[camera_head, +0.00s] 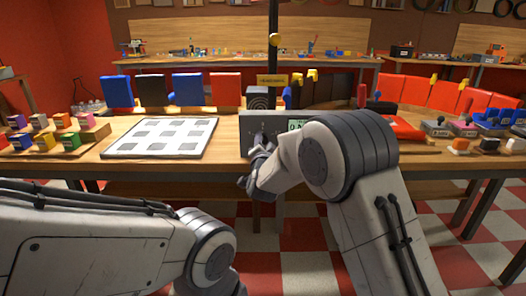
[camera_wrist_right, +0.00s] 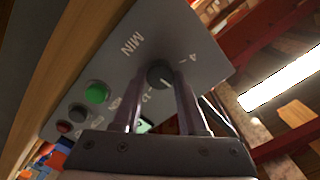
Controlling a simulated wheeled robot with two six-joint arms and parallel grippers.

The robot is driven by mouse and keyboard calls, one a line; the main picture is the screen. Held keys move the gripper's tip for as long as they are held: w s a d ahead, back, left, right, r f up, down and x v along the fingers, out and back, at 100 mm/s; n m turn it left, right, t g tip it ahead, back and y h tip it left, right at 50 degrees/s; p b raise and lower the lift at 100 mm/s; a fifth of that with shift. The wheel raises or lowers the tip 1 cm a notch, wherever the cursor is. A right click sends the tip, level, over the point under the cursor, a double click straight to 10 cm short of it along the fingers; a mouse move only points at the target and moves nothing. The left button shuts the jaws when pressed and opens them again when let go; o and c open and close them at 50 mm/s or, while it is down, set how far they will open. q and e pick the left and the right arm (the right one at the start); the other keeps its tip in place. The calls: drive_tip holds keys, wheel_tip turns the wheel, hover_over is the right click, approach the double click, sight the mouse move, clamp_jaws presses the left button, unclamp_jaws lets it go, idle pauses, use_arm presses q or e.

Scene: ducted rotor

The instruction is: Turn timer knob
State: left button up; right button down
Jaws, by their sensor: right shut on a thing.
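The timer is a grey box (camera_head: 247,126) at the front edge of the table in the head view, with a green display (camera_head: 296,125) partly hidden by my right arm. In the right wrist view its grey panel (camera_wrist_right: 190,38) fills the middle, with "MIN" lettering. The dark round timer knob (camera_wrist_right: 160,75) sits between my right gripper's fingertips (camera_wrist_right: 160,84), and the gripper is shut on it. In the head view my right gripper (camera_head: 262,141) is at the box's front. My left arm shows low at the left; its gripper is out of view.
A green button (camera_wrist_right: 97,93) and smaller dark and red buttons lie along the panel. A white grid board (camera_head: 163,136) is left of the timer on the table (camera_head: 86,163). Coloured blocks stand far left. A dark post (camera_head: 273,60) rises behind the timer.

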drive_tip(key=shift+m+b, duration=0.6)
drive_tip(key=shift+m, duration=0.1)
drive_tip(key=shift+c, duration=2.2)
unclamp_jaws()
drive_tip(key=shift+s, duration=0.1)
drive_tip(key=s, duration=1)
drive_tip(key=shift+s, duration=0.15)
drive_tip(key=shift+d, duration=0.1)
